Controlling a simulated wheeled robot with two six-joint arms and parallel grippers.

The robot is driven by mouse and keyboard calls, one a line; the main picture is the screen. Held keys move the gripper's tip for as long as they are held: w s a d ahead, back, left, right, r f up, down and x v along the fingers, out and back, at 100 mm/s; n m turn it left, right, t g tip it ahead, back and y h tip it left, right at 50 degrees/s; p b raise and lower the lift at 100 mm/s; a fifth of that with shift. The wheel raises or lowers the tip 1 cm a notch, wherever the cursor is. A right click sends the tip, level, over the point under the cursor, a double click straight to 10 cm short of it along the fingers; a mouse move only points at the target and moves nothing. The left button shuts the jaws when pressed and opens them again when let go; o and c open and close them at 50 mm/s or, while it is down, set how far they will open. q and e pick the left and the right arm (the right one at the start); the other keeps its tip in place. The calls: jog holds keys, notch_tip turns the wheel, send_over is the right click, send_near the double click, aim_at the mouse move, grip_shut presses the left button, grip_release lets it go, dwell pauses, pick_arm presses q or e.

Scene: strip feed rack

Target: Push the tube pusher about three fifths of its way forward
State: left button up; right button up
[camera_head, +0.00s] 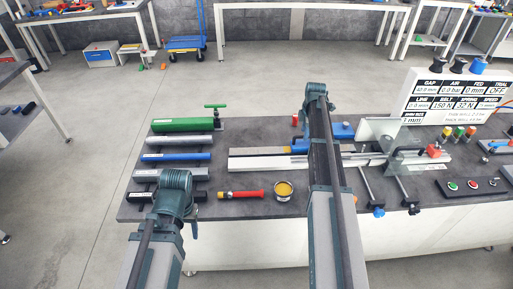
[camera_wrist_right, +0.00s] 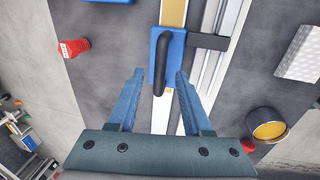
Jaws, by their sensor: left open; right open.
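The tube pusher (camera_wrist_right: 157,75) is a blue block with an upright black handle, sitting on a long pale rail (camera_wrist_right: 161,112) in the right wrist view. A yellow strip (camera_wrist_right: 173,12) lies beyond it along the rail. My right gripper (camera_wrist_right: 158,73) is open. Its two blue fingers come up on either side of the handle's near end; whether they touch it I cannot tell. In the head view the right arm hides this gripper and much of the rail (camera_head: 255,161). My left gripper (camera_head: 193,230) is partly hidden by its arm, low over the bench's front-left edge.
A red can (camera_wrist_right: 73,48) stands beside the rail. A yellow-topped tin (camera_head: 283,191) and a red-and-yellow tool (camera_head: 241,194) lie near the bench front. Several coloured tubes (camera_head: 183,125) lie at the left. A display board (camera_head: 455,98) stands at the right.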

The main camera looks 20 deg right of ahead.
jog(key=r+p, duration=0.2)
jog(key=s+r+p, duration=0.1)
jog(key=r, duration=0.1)
jog(key=shift+a+r+p, duration=0.15)
jog(key=shift+r+p, duration=0.15)
jog(key=shift+p, duration=0.1)
jog(key=shift+w, duration=0.1)
jog(key=s+a+m+g, duration=0.1)
jog(key=s+a+m, duration=0.1)
jog(key=s+a, duration=0.65)
jog(key=s+a+f+m+b, duration=0.1)
jog(key=s+a+m, duration=0.2)
jog(key=a, duration=1)
jog(key=s+a+m+g, duration=0.15)
jog(key=s+a, duration=0.35)
jog(key=a, duration=0.6)
jog(key=s+a+m, duration=0.4)
jog(key=s+a, duration=0.4)
jog(key=s, duration=0.3)
jog(key=shift+s+f+h, duration=0.3)
jog(key=shift+s+f, duration=0.05)
jog(key=shift+s, duration=0.05)
jog(key=shift+m, duration=0.25)
